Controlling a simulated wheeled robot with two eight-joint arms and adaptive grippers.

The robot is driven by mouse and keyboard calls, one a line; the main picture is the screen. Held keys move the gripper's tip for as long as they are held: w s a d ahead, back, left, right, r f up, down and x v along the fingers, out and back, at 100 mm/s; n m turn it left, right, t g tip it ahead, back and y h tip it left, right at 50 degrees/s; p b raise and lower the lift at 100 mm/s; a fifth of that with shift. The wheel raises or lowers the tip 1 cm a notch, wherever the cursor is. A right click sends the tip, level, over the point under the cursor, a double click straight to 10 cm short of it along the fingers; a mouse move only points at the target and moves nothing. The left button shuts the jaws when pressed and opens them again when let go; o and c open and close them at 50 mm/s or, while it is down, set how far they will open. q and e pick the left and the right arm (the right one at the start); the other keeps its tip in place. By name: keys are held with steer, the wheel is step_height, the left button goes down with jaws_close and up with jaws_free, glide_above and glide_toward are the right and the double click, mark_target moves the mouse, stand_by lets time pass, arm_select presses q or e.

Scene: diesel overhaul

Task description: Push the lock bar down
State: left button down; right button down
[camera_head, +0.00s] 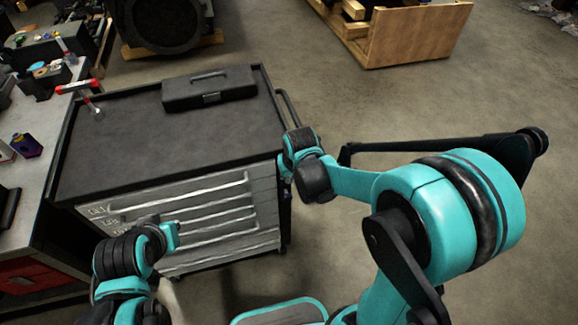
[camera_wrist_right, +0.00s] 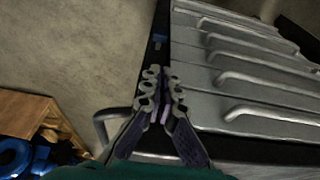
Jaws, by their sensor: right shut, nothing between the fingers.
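The grey drawer cabinet (camera_head: 210,215) with a dark top stands at the left centre in the head view. Its drawer fronts (camera_wrist_right: 240,85) and long handles fill the right of the wrist view. A dark upright strip (camera_wrist_right: 160,55) with a small blue part runs along the drawers' edge; I cannot tell for sure whether it is the lock bar. My right gripper (camera_wrist_right: 162,95) is shut and empty, its tips in front of this strip; contact is unclear. In the head view my right wrist hides most of that corner. My left arm is in front of the cabinet; its fingers are unclear.
A black toolbox (camera_head: 209,88) lies on the cabinet top. A side handle (camera_head: 288,108) sticks out at the cabinet's right. A workbench (camera_head: 38,150) with tools stands at left. A wooden crate (camera_head: 415,35) is at the back. The floor right of the cabinet is open.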

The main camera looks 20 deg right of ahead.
steer(key=b, duration=0.6)
glide_toward(288, 197)
steer(key=w+f, duration=0.2)
steer(key=f, duration=0.1)
steer(key=w+f, duration=0.1)
steer(key=f, duration=0.1)
steer(key=shift+w+a+f, duration=0.1)
steer(key=shift+f, duration=0.55)
steer(key=shift+f, duration=0.1)
step_height(288, 197, down, 3)
steer(key=b, duration=0.3)
steer(key=shift+r, duration=0.2)
steer(key=shift+f, duration=0.1)
